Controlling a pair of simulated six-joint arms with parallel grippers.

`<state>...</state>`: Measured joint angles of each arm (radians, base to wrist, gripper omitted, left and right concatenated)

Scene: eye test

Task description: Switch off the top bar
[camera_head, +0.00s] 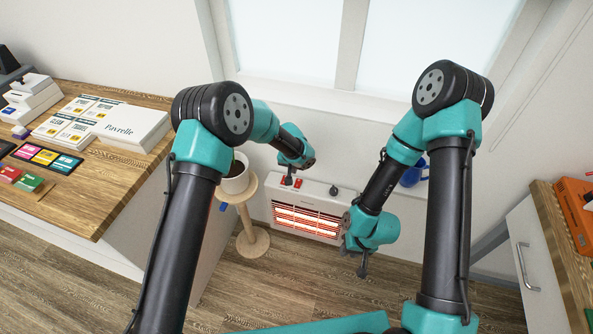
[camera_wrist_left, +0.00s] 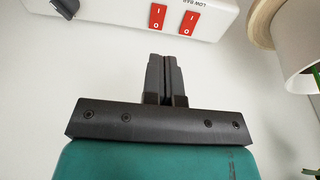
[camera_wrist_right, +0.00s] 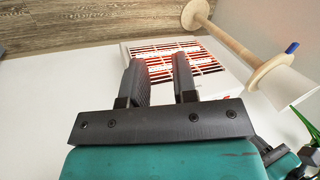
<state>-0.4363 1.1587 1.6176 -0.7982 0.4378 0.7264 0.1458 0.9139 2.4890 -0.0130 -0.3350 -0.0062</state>
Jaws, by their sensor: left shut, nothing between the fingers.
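A white heater (camera_head: 275,212) stands low against the wall, its bars glowing orange-red behind a grille. It also shows in the right wrist view (camera_wrist_right: 232,72). Two red rocker switches marked I and O sit on its top, the left one (camera_wrist_left: 158,16) and the right one (camera_wrist_left: 189,22) in the left wrist view. A label reading "LOW BAR" is beside the right one; the other label is out of view. A dark knob (camera_wrist_left: 65,7) is further left. My left gripper (camera_wrist_left: 166,57) is shut and empty, just short of the switches. My right gripper (camera_wrist_right: 156,60) is open and empty, facing the heater's front.
A wooden stand (camera_head: 252,240) with a white pot (camera_head: 236,182) is close left of the heater in the head view. A blue mug (camera_head: 413,173) is by the wall, partly behind my right arm. Counters (camera_head: 118,190) with goods flank both sides. Wooden floor shows between.

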